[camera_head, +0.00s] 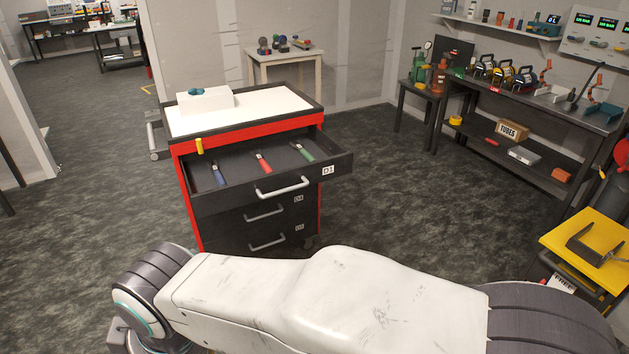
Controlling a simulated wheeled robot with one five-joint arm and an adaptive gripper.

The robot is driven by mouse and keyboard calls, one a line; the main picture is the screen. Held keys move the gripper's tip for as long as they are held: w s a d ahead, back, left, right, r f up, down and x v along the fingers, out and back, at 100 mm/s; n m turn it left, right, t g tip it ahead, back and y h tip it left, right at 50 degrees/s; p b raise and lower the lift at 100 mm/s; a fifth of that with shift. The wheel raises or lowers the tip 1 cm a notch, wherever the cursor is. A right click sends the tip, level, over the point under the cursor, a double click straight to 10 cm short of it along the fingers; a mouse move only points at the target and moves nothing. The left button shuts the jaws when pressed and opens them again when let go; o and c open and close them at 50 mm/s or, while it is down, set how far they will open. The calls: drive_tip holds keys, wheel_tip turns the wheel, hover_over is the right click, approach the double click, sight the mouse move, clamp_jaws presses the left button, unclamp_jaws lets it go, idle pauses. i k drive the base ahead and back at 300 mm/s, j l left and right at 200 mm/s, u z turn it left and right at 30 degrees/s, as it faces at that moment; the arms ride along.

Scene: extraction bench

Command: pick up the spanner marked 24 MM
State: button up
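Size marks are too small to read, so I cannot tell which one is marked 24 MM. The drawer front bears a label, D1. My arm crosses the bottom of the view, in front of the cabinet. My gripper is not in view.
Lower drawers look shut. A dark workbench (510,115) and a yellow-topped cart (590,235) stand right. Floor around the cabinet is clear.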

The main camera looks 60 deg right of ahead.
sight(299, 145)
drive_tip(key=z, duration=1.9)
drive_tip(key=i+j+u, duration=0.15)
drive_tip(key=i, duration=1.5)
drive_tip(key=i+l, duration=0.2)
drive_tip(key=l, duration=0.15)
drive_tip(key=i+l, duration=0.15)
drive_tip(key=l, duration=0.15)
drive_tip(key=i+l, duration=0.2)
drive_tip(key=l, duration=0.15)
